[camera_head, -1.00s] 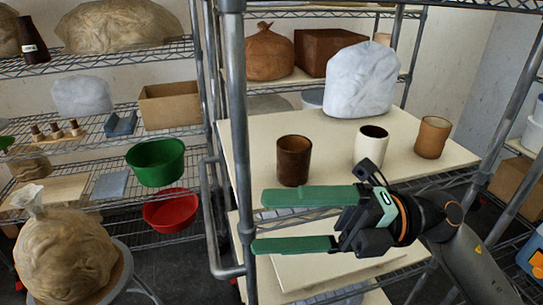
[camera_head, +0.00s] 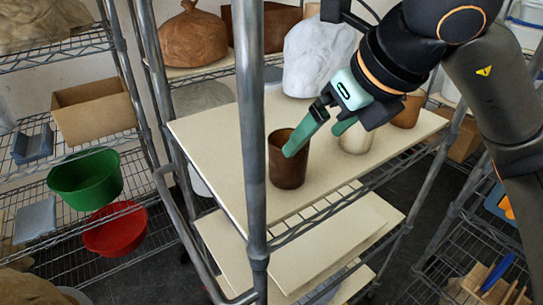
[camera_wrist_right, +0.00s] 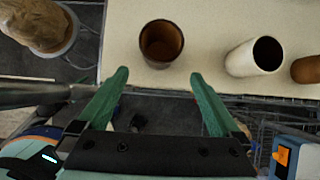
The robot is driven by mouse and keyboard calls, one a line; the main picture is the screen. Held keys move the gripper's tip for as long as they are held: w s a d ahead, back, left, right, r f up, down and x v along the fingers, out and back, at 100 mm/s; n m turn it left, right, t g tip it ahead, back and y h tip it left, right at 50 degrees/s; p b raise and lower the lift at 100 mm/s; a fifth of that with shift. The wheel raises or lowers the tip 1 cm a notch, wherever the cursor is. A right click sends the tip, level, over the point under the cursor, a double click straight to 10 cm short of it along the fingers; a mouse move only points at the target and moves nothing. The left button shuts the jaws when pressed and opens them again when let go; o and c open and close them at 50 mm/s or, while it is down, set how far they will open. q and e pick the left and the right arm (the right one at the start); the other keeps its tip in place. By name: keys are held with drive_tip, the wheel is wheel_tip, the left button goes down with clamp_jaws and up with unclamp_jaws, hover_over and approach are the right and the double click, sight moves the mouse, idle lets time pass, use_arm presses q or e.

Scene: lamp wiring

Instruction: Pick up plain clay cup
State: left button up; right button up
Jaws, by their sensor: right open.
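Three cups stand upright on the pale board (camera_head: 225,140) of the rack. The dark brown cup (camera_head: 287,172) is at the left, the cream-white cup (camera_head: 355,141) in the middle, and the tan, bare-looking clay cup (camera_head: 408,111) at the right, the last two partly hidden by my right arm. My right gripper (camera_head: 316,139) is open and empty, with one green finger in front of the brown cup's rim. In the right wrist view the brown cup (camera_wrist_right: 160,46) lies ahead between the fingertips (camera_wrist_right: 160,76); the white cup (camera_wrist_right: 246,60) and tan cup (camera_wrist_right: 306,69) are to the right. My left gripper is out of view.
A rack post (camera_head: 250,120) stands upright in front of the board, left of the brown cup. A white wrapped bundle (camera_head: 312,58) sits behind the cups. Green (camera_head: 86,180) and red (camera_head: 114,232) bowls are on the left shelves. The board's left part is clear.

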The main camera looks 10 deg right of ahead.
sight(303, 153)
drive_tip(key=x, duration=0.6)
drive_tip(key=shift+w+f, duration=0.2)
drive_tip(key=shift+f, duration=0.15)
drive_tip(key=shift+p+x, duration=0.8)
drive_tip(key=shift+x, duration=1.9)
drive_tip(key=shift+w+a+r, duration=0.15)
drive_tip(key=shift+r, duration=0.05)
drive_tip(key=shift+c, duration=0.4)
drive_tip(key=c, duration=1.3)
drive_tip(key=shift+c, duration=0.5)
drive_tip(key=shift+r, duration=0.2)
